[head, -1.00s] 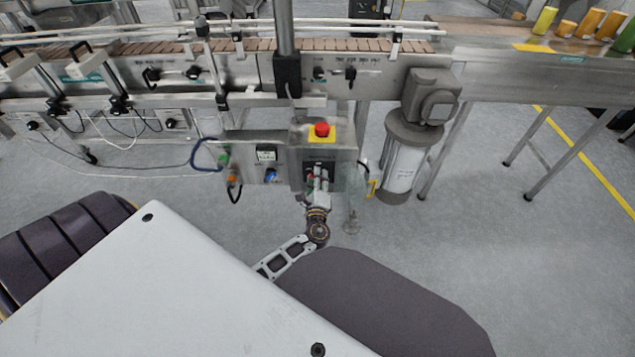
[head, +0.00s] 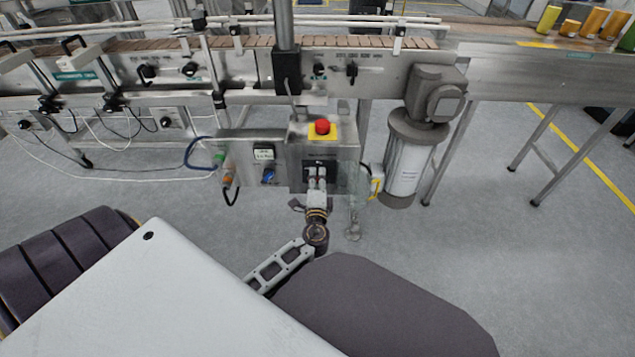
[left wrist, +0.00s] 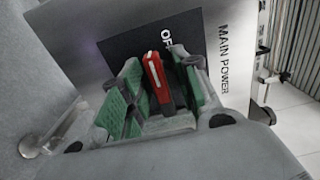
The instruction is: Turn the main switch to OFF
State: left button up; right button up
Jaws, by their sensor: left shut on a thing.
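The main switch (left wrist: 158,82) has a red handle on a black plate (left wrist: 195,45) marked "OF…", with "MAIN POWER" lettered beside it, in the left wrist view. The handle lies between the green pads of my left gripper (left wrist: 160,95), which is shut on it. In the head view my left gripper (head: 317,175) reaches the black plate (head: 320,163) on the front of the steel control box (head: 345,150), below the red emergency button (head: 322,127). The gripper hides most of the switch there. My right gripper is not in view.
A small panel with a blue knob (head: 268,175) and cables is left of the box. A grey motor with a cylinder (head: 405,165) hangs at right. The conveyor (head: 150,75) runs behind and above. Open floor (head: 480,260) lies at front right.

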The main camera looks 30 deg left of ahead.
pick_arm(q)
jog(key=shift+a, duration=0.1)
dwell(0.4)
jog(key=o, duration=1)
jog(key=shift+c, duration=0.2)
jog(key=shift+s, duration=0.15)
jog(key=v, duration=0.7)
jog(key=shift+s+f, duration=0.1)
jog(key=shift+s, duration=0.15)
